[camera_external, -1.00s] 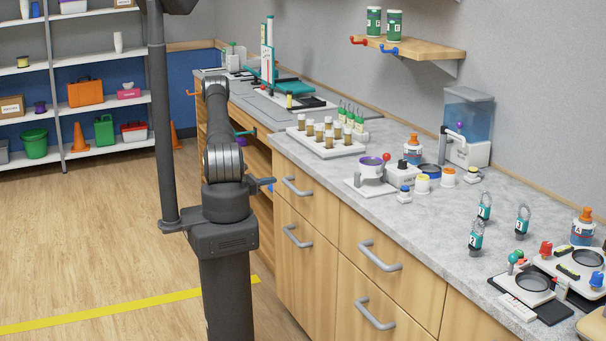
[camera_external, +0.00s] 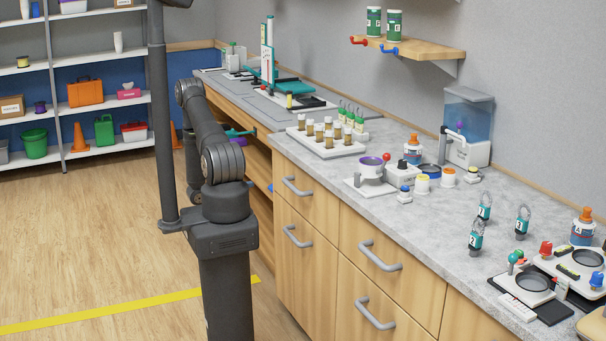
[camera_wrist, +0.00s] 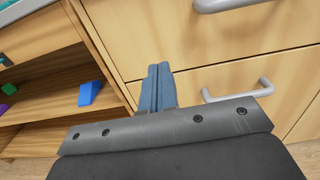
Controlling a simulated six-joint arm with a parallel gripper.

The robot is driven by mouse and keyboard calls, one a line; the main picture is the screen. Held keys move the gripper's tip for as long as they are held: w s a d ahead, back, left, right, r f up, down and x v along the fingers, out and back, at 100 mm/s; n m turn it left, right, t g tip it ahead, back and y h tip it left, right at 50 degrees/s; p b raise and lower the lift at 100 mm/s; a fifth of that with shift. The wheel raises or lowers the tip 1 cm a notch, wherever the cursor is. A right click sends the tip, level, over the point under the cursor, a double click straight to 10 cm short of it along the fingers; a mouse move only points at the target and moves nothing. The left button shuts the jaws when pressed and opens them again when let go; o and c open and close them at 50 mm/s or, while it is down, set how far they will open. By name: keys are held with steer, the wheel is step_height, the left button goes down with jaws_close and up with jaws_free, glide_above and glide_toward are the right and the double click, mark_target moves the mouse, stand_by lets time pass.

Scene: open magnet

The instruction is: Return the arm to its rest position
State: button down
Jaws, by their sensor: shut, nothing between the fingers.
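My arm stands in front of the wooden cabinets in the external view, with its upper links folded back and the forearm reaching down behind my own mount. My gripper (camera_wrist: 157,72) shows in the wrist view as two blue-grey fingers pressed together with nothing between them. It points at the cabinet fronts, apart from any object. In the external view the gripper is largely hidden behind my arm and mount.
Drawer fronts with a grey handle (camera_wrist: 238,91) lie ahead in the wrist view. An open shelf (camera_wrist: 50,105) on the left holds a blue block (camera_wrist: 90,92). The crowded grey counter (camera_external: 385,190) is to the right; open floor (camera_external: 90,235) lies left.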

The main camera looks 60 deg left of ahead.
steer(key=shift+w, duration=0.1)
steer(key=w, duration=1.4)
